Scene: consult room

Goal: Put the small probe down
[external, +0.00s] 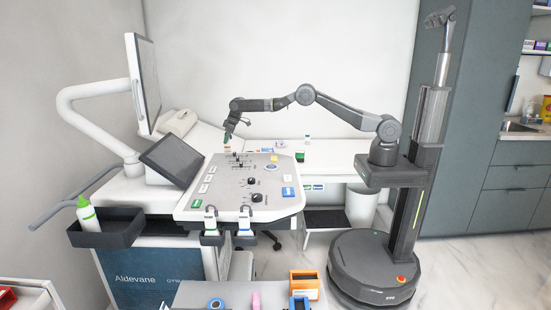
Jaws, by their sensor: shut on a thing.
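My gripper (228,141) hangs down over the far edge of the ultrasound console's control panel (225,200). It is shut on a small, pale thing (227,149), which I take to be the small probe; at this size its shape is hard to make out. Whether it touches the panel cannot be told. Two white probes stand in holders at the panel's front edge, one with a green mark (211,221) and one with a blue mark (245,220).
A tilted dark touchscreen (172,159) and a monitor (144,80) stand left of my gripper. A dark side bin (106,230) holds a green-capped bottle (87,214). A white desk (330,152) with small items lies behind. A front table (235,292) carries an orange box (304,284).

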